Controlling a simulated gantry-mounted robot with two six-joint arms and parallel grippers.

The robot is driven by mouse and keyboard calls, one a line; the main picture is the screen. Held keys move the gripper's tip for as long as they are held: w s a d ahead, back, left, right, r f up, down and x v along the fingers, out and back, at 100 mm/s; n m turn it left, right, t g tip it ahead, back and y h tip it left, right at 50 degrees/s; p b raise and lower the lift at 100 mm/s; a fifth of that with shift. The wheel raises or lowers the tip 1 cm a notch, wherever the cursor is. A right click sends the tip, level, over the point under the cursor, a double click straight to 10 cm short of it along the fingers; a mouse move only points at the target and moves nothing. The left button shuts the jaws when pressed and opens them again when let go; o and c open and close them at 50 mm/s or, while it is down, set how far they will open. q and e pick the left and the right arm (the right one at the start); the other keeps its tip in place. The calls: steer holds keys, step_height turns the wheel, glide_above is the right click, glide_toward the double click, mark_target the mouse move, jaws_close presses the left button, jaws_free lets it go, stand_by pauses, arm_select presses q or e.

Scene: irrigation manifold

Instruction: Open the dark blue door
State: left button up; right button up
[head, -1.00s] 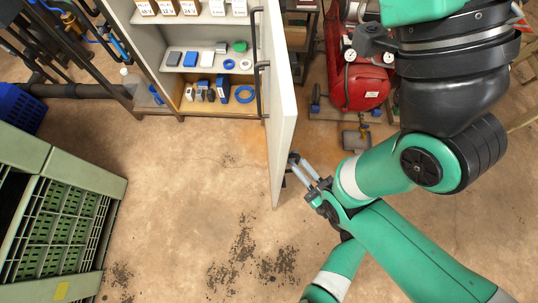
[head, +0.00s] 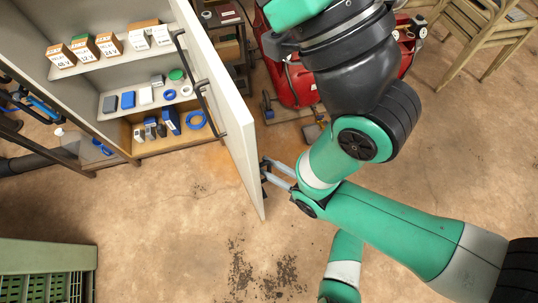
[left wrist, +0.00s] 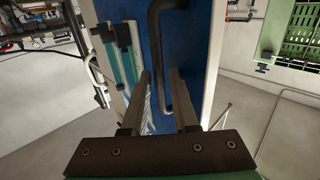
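The door (head: 238,120) of the cabinet stands swung out wide, roughly square to the cabinet front. Its pale inner face and edge show in the head view; its dark blue face (left wrist: 205,60) shows in the left wrist view with a black bar handle (left wrist: 160,60) on it. My left gripper (head: 268,172) is at the blue side of the door, near its free edge. In the left wrist view its two fingers (left wrist: 160,100) are apart, with the lower part of the handle between them; I cannot tell whether they touch it. My right gripper is not in view.
The open cabinet holds boxes (head: 110,45) and small parts on shelves (head: 105,108). A red compressor (head: 290,80) stands behind the door, wooden chairs (head: 475,35) at the top right. A green crate (head: 45,255) is at the lower left. The floor before the cabinet is clear.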

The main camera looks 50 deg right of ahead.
arm_select(q)
steer(key=v, duration=1.1)
steer(key=shift+s, duration=0.3)
steer(key=shift+d, duration=0.1)
